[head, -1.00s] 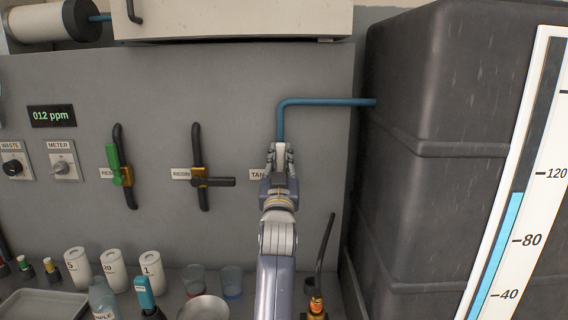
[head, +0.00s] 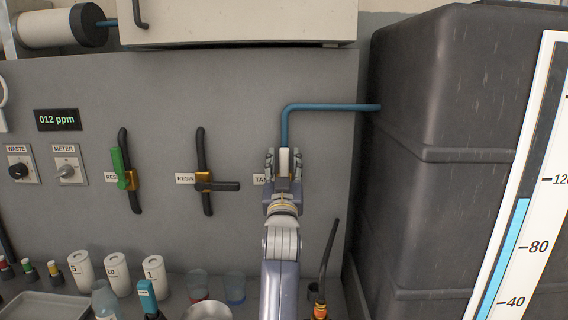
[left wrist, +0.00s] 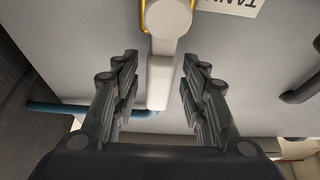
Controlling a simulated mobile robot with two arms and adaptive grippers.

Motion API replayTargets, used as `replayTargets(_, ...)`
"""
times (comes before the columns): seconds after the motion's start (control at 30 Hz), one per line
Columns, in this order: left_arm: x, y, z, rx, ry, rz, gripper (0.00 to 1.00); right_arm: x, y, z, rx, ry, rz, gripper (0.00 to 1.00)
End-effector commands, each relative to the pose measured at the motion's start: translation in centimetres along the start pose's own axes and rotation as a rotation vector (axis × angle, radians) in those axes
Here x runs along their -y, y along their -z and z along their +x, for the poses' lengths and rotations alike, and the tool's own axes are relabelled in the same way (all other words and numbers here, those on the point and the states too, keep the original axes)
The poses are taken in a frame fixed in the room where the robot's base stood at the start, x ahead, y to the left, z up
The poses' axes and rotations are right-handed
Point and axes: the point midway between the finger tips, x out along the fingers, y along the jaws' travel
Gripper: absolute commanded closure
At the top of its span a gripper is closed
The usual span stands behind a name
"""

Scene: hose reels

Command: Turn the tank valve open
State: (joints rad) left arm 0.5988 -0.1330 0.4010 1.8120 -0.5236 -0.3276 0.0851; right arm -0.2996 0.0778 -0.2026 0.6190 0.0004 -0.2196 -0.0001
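The tank valve has a white handle (head: 284,161) that points up, in line with the blue pipe (head: 330,106) leading to the dark tank. Its TANK label (head: 260,180) is partly hidden behind my gripper. My left gripper (head: 284,154) is at the handle, one finger on each side. In the left wrist view the handle (left wrist: 161,80) lies between the spread fingers (left wrist: 160,62), with a gap on both sides. The valve's round hub (left wrist: 168,17) and a bit of gold show at the top edge. My right gripper is not in view.
Two resin valves (head: 205,186) (head: 124,170) sit left on the grey panel (head: 240,110). The large dark tank (head: 430,90) and a level gauge (head: 520,230) stand right.

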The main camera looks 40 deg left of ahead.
Motion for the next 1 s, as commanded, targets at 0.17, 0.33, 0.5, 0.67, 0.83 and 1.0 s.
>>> replayTargets(0.17, 0.0, 2.0, 0.8, -0.007, 0.000, -0.002, 0.60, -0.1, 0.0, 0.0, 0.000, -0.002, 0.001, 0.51)
replayTargets(0.33, 0.0, 5.2, 2.1, -0.007, 0.001, -0.002, 0.60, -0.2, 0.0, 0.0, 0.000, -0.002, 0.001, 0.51)
replayTargets(0.5, -0.1, 7.8, 3.2, -0.004, 0.001, -0.002, 0.60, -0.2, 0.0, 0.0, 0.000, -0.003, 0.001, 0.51)
replayTargets(0.67, -0.1, 9.0, 3.7, -0.002, 0.001, -0.001, 0.60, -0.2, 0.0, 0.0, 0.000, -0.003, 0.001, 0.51)
replayTargets(0.83, -0.2, 9.2, 3.8, 0.000, 0.000, 0.000, 0.60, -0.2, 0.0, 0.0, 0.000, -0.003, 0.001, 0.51)
replayTargets(1.0, -0.1, 9.2, 3.8, -0.001, 0.000, -0.001, 0.60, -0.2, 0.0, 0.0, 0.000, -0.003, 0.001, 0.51)
